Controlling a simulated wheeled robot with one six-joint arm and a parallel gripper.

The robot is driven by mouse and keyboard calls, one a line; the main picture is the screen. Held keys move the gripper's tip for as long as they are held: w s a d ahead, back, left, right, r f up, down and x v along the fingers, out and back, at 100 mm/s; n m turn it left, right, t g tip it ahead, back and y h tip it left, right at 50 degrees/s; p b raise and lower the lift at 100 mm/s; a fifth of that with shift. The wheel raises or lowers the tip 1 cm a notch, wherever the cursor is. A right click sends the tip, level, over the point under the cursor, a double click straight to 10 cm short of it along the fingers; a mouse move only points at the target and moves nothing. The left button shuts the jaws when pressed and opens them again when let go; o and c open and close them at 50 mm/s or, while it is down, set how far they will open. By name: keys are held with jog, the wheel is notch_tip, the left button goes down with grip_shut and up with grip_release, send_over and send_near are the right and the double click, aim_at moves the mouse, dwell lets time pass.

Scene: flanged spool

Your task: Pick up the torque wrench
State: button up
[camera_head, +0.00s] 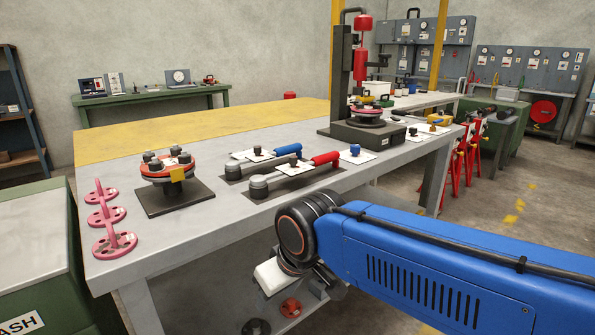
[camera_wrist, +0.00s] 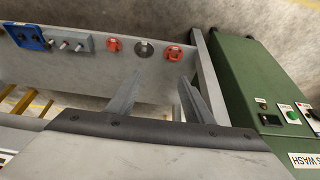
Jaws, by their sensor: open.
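Two wrench-like tools lie on the bench in the head view, each on a dark mat. The nearer has a red grip (camera_head: 325,158) and a rounded grey head at its left end. The farther has a blue grip (camera_head: 287,149). I cannot tell which is the torque wrench. My gripper (camera_wrist: 160,76) is open and empty in the wrist view, its two grey fingers apart. In the head view my gripper is below and in front of the bench's front edge, partly hidden by my blue arm. Neither tool shows in the wrist view.
The bench (camera_head: 240,219) also bears a red flanged part (camera_head: 167,169) on a dark plate and pink lockout pieces (camera_head: 114,242). A press-like stand (camera_head: 343,85) is behind right. A lower shelf (camera_wrist: 100,70) holds red and grey discs. A green wash cabinet (camera_wrist: 240,70) stands beside it.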

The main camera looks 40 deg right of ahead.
jog(key=w+d+r+n+g+h, duration=0.2)
jog(key=w+d+r+n, duration=0.5)
jog(key=w+d+r, duration=0.4)
jog(key=w+d+r+n+g+h, duration=0.1)
jog(key=w+d+r+n+h, duration=0.1)
jog(key=w+d+r+n, duration=0.95)
jog(key=w+d+r+g, duration=0.2)
jog(key=d+r, duration=0.4)
jog(key=r, duration=0.1)
send_near(318, 156)
jog(key=shift+m, duration=0.25)
jog(key=x, duration=0.3)
jog(key=a+x, duration=0.1)
jog(key=x, duration=0.1)
jog(key=shift+s+d+f, duration=0.1)
jog(key=shift+s+f, duration=0.05)
jog(key=shift+f, duration=0.25)
jog(key=shift+h, duration=0.3)
jog(key=shift+x, duration=2.75)
jog(key=shift+d+r, duration=0.1)
jog(key=shift+d, duration=0.1)
jog(key=shift+c, duration=0.7)
grip_shut()
